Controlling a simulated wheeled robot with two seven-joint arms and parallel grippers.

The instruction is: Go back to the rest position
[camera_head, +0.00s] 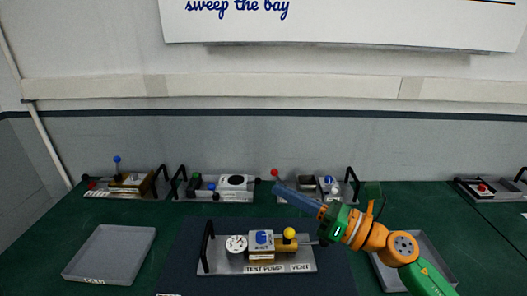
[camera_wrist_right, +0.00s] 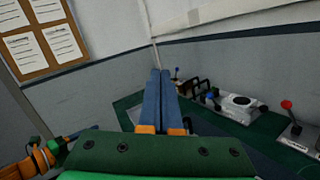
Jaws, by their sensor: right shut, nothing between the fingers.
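My right gripper (camera_head: 276,187) comes in from the right in the head view, with its blue fingers pointing left above the table. In the right wrist view its two blue fingers (camera_wrist_right: 161,75) lie side by side, shut with nothing between them. The test pump unit (camera_head: 257,262) sits on the dark mat below it, with a white gauge (camera_head: 236,244), a blue-topped part (camera_head: 262,238) and a yellow ball knob (camera_head: 289,233). The forearm hides part of the table at the right. My left gripper does not show in the head view.
An empty grey tray (camera_head: 110,255) stands at the left, and another tray (camera_head: 437,258) is partly behind my right arm. Several small units line the back, including one with a blue knob (camera_head: 117,160) and one with a red knob (camera_head: 275,172). Green table shows between left tray and mat.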

